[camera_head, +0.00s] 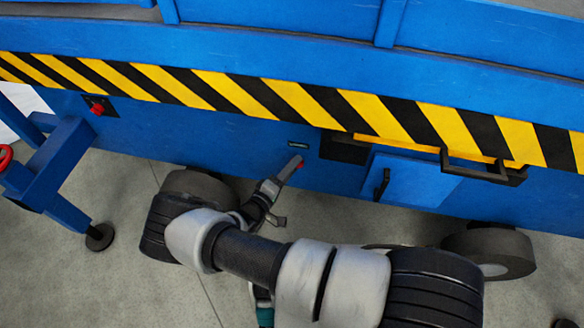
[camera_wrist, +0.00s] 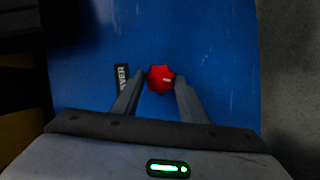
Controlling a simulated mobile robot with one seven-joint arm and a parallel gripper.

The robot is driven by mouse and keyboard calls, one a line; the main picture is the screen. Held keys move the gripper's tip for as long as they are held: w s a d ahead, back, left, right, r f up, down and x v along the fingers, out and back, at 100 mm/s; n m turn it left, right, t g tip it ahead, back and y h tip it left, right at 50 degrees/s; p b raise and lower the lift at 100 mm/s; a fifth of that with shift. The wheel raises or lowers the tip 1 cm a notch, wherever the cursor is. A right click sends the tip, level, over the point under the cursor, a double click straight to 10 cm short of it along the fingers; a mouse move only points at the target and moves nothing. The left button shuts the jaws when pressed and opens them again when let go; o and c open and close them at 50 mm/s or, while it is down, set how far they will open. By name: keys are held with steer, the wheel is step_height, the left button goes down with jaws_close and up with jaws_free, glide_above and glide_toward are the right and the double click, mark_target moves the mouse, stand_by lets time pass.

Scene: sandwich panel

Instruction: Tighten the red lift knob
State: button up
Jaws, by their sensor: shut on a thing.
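A red lobed knob (camera_wrist: 160,79) sits on the blue panel (camera_wrist: 215,45) in the wrist view. It lies between the tips of my gripper (camera_wrist: 160,80), one finger on each side, and the gripper is shut on it. In the head view my gripper (camera_head: 291,170) reaches to the lower blue side of the lift, and a bit of red (camera_head: 299,165) shows at its tips. The rest of the knob is hidden there by the fingers. A small dark label (camera_wrist: 122,80) is left of the knob, partly covered by the left finger.
A red button on a dark plate (camera_head: 97,109) is at the left of the lift. A blue box with a dark handle (camera_head: 410,183) juts out to the right of my gripper. Dark wheels (camera_head: 490,251) stand below, and a blue outrigger (camera_head: 55,165) is at the left.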

steer(key=shift+m, duration=0.3)
steer(key=shift+o, duration=0.2)
steer(key=m, duration=0.1)
steer(key=m+y+p, duration=0.1)
steer(key=m, duration=0.1)
steer(key=shift+s+d+r+g+y, duration=0.1)
steer(key=shift+r+g+y, duration=0.2)
steer(key=shift+g, duration=0.1)
steer(key=m+t+y, duration=0.1)
steer(key=m+y, duration=0.2)
steer(key=m, duration=0.3)
steer(key=d+m+t+y, duration=0.1)
steer(key=m+y, duration=0.3)
steer(key=m, duration=0.2)
steer(key=d+f+m+t+y, duration=0.1)
steer(key=m+y, duration=0.2)
steer(key=m, duration=0.3)
steer(key=shift+s+m+y+p, duration=0.15)
steer(key=shift+m+y+p, duration=0.2)
steer(key=shift+m+y, duration=0.05)
steer(key=shift+a+m+t+y+b, duration=0.1)
steer(key=shift+m+t+y+b, duration=0.3)
steer(key=shift+m, duration=0.6)
steer(key=shift+c, duration=0.2)
steer(key=shift+o, duration=0.2)
steer(key=shift+r+t, duration=0.1)
steer(key=shift+t, duration=0.2)
